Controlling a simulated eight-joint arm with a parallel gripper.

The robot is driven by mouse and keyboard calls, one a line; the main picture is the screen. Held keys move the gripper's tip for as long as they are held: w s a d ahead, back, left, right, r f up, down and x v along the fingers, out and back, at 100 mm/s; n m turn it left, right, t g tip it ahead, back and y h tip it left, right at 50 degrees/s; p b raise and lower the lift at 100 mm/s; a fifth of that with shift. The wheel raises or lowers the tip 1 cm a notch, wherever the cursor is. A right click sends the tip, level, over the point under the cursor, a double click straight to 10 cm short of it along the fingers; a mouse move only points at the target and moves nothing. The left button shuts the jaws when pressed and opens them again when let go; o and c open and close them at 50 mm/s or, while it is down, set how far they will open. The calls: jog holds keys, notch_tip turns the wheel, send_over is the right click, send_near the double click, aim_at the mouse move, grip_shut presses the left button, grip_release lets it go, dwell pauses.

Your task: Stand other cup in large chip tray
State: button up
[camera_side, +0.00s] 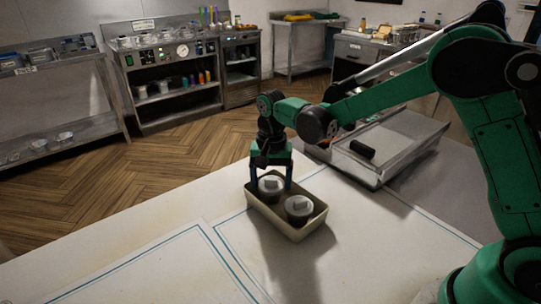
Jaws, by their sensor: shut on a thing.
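A beige rectangular tray (283,226) stands on the white table. Two grey round cups with pale tops are within its outline. One cup (299,208) stands upright in the near right part of the tray. The other cup (270,185) is at the tray's far left end, between the fingers of my gripper (271,184). My gripper points down from above and is shut on this cup. The cup looks upright. I cannot tell whether its base touches the tray floor, as the tray wall hides it.
The white table (130,250) with blue outlines is clear at the left and front. Shelves (175,80) and benches stand far back across the wooden floor.

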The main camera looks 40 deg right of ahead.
jog(key=shift+f, duration=0.15)
jog(key=o, duration=1.3)
notch_tip(320, 180, up, 12)
jog(key=shift+s+d+f+n+t, duration=0.3)
jog(key=shift+s+d+n+t, duration=0.2)
jog(key=shift+s+n+t, duration=1.25)
jog(key=shift+s+d+f+n+t, duration=0.5)
jog(key=shift+s+n, duration=0.55)
jog(key=shift+s, duration=1.55)
jog(key=shift+s+d+f+n+t, duration=0.15)
jog(key=shift+s+d+n+t, duration=0.4)
jog(key=shift+s+n+t, duration=1.25)
jog(key=shift+s+m+g, duration=0.35)
jog(key=shift+m+g, duration=0.05)
jog(key=shift+g, duration=0.05)
